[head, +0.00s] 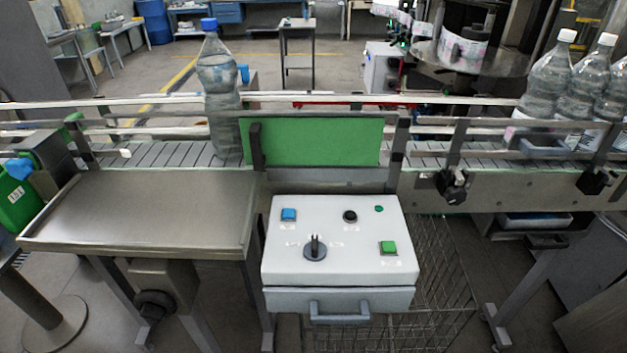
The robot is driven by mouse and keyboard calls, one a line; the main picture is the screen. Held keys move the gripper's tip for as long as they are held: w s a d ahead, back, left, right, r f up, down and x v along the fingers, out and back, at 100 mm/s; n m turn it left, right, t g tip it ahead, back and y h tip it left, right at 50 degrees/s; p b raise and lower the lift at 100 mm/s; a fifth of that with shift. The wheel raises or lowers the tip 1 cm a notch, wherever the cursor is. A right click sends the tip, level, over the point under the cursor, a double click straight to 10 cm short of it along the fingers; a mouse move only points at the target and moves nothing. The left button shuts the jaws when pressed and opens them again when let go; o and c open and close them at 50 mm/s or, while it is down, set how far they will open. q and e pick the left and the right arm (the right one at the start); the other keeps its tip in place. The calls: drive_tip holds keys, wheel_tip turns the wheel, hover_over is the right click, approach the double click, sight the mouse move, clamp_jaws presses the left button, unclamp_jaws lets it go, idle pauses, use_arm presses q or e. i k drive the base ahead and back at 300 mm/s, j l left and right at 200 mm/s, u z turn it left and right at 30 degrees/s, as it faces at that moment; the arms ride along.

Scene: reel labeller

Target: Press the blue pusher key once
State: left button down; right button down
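The blue pusher key (288,215) is a small square button at the upper left of a white control box (340,265). The box stands in front of the conveyor, and nothing covers the key. On the same panel are a dark rotary knob (315,247), a black round button (350,216), a small green round lamp or button (379,209) and a green square key (388,247). Neither of my grippers shows in the head view.
A metal tray table (150,215) stands left of the box. Behind runs a railed conveyor (180,153) with a green plate (320,142), a blue-capped bottle (219,90) and white-capped bottles (550,80) at right. A drawer handle (339,312) juts from the box front. A wire basket (440,280) stands beside it.

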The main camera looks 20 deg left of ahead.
sight(287, 213)
drive_tip(key=j, duration=0.95)
drive_tip(key=k+j, duration=0.1)
drive_tip(key=j, duration=1.75)
drive_tip(key=k+z, duration=0.05)
